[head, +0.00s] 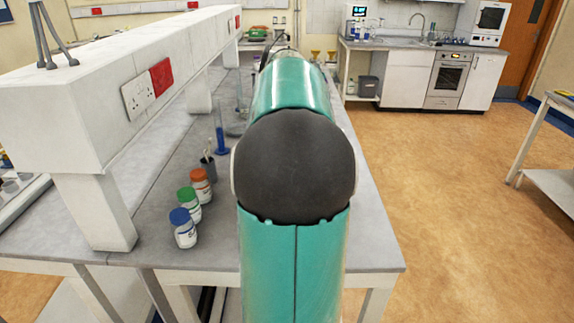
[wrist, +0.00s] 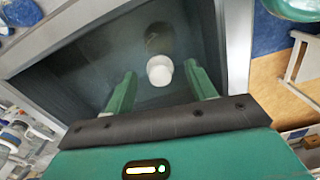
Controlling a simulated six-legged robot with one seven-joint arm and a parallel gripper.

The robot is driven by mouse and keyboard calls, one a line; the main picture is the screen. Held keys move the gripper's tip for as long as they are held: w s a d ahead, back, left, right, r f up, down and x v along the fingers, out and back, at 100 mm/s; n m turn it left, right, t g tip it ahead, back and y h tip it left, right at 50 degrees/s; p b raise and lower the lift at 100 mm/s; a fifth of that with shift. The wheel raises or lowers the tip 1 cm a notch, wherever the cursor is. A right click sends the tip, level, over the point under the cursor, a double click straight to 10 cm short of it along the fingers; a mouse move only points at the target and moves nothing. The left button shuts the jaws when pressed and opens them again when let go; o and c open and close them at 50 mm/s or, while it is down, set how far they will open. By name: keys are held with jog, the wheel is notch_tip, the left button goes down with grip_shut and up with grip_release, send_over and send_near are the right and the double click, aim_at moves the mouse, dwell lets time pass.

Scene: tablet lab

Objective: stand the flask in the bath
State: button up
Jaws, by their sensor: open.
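In the wrist view, a dark square basin with a pale rim (wrist: 237,50) looks like the bath. A white round-topped piece (wrist: 159,70), which looks like the flask's top, shows inside the basin's outline. A dim brownish round shape (wrist: 158,38) adjoins it; I cannot tell whether it is the flask's body or a reflection. My gripper (wrist: 161,74) is open, with one green finger on each side of the white piece; contact is not clear. In the head view, my arm hides the gripper, flask and bath.
Blue-, green- and orange-capped bottles (head: 188,207) stand on the bench left of my arm, near a dark cup (head: 208,166) and a blue cylinder (head: 221,140). A white raised shelf (head: 150,70) runs along the left. The floor (head: 470,220) at right is open.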

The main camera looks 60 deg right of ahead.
notch_tip(320, 180, up, 7)
jog(key=shift+f, duration=0.1)
dwell(0.5)
